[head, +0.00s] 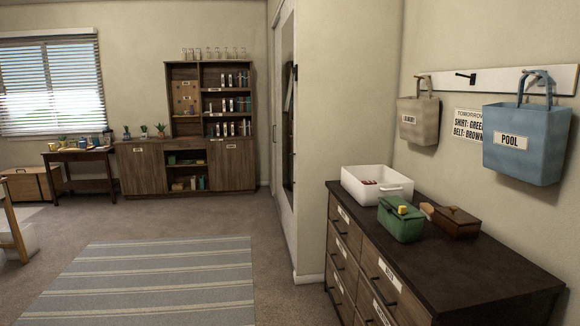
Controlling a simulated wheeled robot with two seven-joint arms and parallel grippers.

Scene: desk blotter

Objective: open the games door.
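A wooden cabinet (186,158) stands against the far wall, with a taller shelf unit on top. Its left door (142,172) and right door (231,170) both look shut. Each has a small white label near the top, too small to read, so I cannot tell which is the games door. Between them are open shelves with small items. Neither of my grippers is in view.
A striped rug (150,281) lies on the open floor before the cabinet. A dark-topped dresser (460,271) stands at right, holding a white bin (377,186), green box (401,219) and brown box (456,224). A small desk (82,157) stands left of the cabinet.

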